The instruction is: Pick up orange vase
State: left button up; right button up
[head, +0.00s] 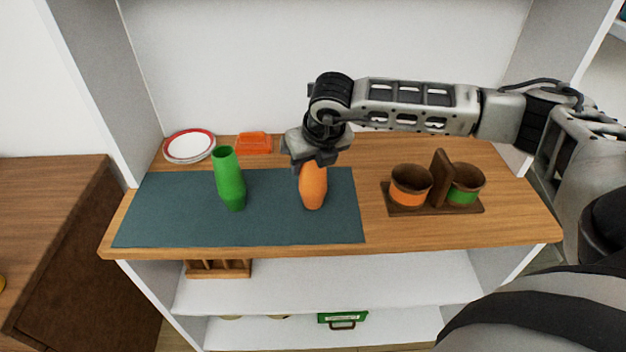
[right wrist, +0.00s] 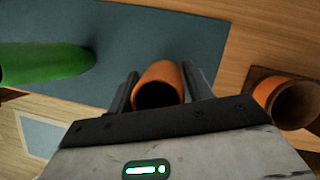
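The orange vase (head: 313,188) stands upright on a dark teal mat (head: 270,228) on the wooden shelf top. My right gripper (head: 312,165) is above it and covers its top in the head view. In the right wrist view, the vase's open mouth (right wrist: 158,92) lies between the two fingers of the right gripper (right wrist: 160,90), which are apart on either side of it. A small gap seems to show at the right finger; contact at the left finger is hard to tell. My left gripper is not in view.
A green vase (head: 229,180) stands left on the mat. A wooden holder (head: 433,207) with two cups stands right. A red-rimmed plate (head: 189,147) and an orange tray (head: 253,143) lie at the back. The mat's front is clear.

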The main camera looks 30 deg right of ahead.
jog(key=c, duration=0.9)
jog(key=shift+r, duration=0.1)
